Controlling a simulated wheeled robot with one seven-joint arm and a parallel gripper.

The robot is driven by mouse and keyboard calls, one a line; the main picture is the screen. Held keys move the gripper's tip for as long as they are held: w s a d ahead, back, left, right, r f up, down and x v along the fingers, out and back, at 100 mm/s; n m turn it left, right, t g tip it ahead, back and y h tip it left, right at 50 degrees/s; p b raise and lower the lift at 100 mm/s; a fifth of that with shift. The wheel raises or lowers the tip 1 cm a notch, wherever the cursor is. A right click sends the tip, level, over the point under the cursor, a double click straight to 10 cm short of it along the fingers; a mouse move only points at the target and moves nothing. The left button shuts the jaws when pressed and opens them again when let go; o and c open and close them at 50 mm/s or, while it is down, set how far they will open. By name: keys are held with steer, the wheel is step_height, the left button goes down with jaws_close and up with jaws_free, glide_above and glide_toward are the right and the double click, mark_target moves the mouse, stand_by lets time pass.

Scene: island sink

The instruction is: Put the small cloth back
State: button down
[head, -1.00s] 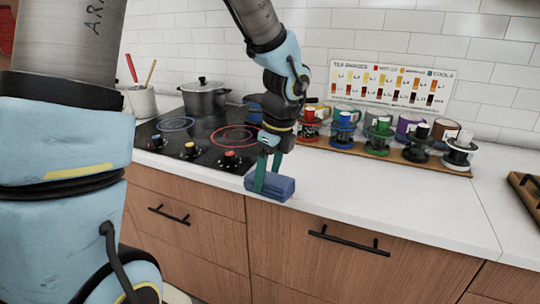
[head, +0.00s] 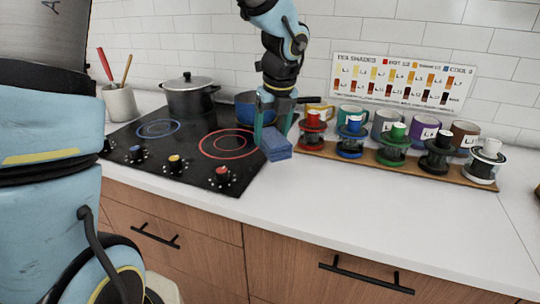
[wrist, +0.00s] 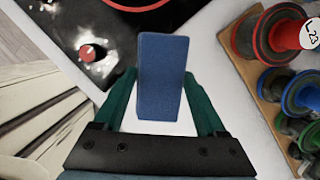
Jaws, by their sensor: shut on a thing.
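The small cloth (head: 275,145) is a blue, folded, block-like piece. My gripper (head: 270,132) is shut on it, with the green fingers on either side, beside the right edge of the cooktop in the head view. In the wrist view, the cloth (wrist: 162,82) stands out between the two fingers of my gripper (wrist: 159,75), with white counter beneath. I cannot tell how high it is above the counter.
The black cooktop (head: 170,160) lies to the left, with a lidded pot (head: 190,98) and a blue pan (head: 243,108). A wooden board (head: 345,160) with several coloured cup makers is close on the right, mugs behind. The front counter (head: 330,210) is clear.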

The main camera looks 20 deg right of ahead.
steer(key=shift+s+x, duration=0.25)
steer(key=shift+x, duration=0.7)
steer(key=shift+s+x, duration=0.2)
steer(key=shift+x, duration=0.75)
steer(key=shift+s+x, duration=0.25)
steer(key=shift+x, duration=0.7)
steer(key=shift+f, duration=0.3)
